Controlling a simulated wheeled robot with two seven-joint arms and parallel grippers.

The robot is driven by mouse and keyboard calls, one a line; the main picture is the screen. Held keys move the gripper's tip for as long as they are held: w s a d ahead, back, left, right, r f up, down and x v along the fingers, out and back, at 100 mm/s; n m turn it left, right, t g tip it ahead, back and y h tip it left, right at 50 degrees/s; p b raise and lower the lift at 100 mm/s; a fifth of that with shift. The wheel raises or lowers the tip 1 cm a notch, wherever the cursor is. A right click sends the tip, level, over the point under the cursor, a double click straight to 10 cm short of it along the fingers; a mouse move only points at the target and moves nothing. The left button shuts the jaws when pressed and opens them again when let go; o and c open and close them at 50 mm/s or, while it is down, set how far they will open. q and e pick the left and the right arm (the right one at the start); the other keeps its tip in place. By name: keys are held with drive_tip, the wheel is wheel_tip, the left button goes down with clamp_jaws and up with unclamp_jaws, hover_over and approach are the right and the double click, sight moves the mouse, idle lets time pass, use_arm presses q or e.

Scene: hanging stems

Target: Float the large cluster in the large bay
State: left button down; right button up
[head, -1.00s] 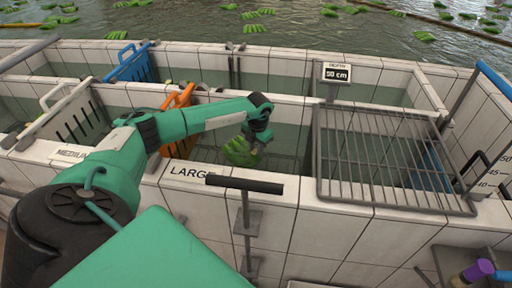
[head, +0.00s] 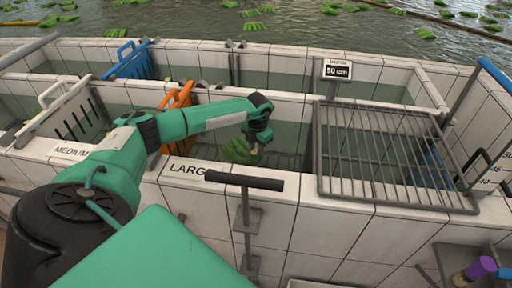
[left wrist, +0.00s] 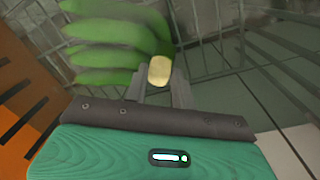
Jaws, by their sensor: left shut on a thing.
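The large cluster (head: 240,150), a bunch of green bananas with a pale cut crown, is down in the bay behind the LARGE label (head: 188,167). My left gripper (head: 257,147) reaches down into this large bay (head: 289,140) and is shut on the cluster's crown. In the left wrist view the pale crown (left wrist: 159,71) sits between the finger ends, and the green fingers (left wrist: 110,45) of the cluster spread to the upper left. The cluster looks at least partly in the water; its underside is hidden. My right gripper is not in view.
An orange slotted divider (head: 178,103) stands at the bay's left; it also shows in the left wrist view (left wrist: 22,100). A metal grate (head: 385,160) covers the right part. A dark T-handle (head: 244,181) stands at the front wall.

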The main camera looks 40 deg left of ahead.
use_arm(q)
drive_tip(key=shift+f, duration=0.25)
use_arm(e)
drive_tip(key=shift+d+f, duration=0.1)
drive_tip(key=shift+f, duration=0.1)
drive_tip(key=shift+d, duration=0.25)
use_arm(q)
drive_tip(key=c, duration=1.1)
unclamp_jaws()
drive_tip(key=shift+s+f, duration=0.1)
drive_tip(key=shift+f, duration=0.05)
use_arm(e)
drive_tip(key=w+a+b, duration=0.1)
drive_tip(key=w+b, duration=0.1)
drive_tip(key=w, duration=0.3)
use_arm(q)
drive_tip(key=shift+d+r+p, duration=0.15)
drive_tip(key=shift+r+p, duration=1.65)
drive_tip(key=shift+r, duration=3.45)
drive_tip(key=shift+d+r+p, duration=0.15)
drive_tip(key=shift+r+p, duration=1.65)
drive_tip(key=shift+r, duration=3.5)
drive_tip(key=shift+d+r+p, duration=0.15)
drive_tip(key=shift+r+p, duration=1.65)
drive_tip(key=shift+r, duration=3.45)
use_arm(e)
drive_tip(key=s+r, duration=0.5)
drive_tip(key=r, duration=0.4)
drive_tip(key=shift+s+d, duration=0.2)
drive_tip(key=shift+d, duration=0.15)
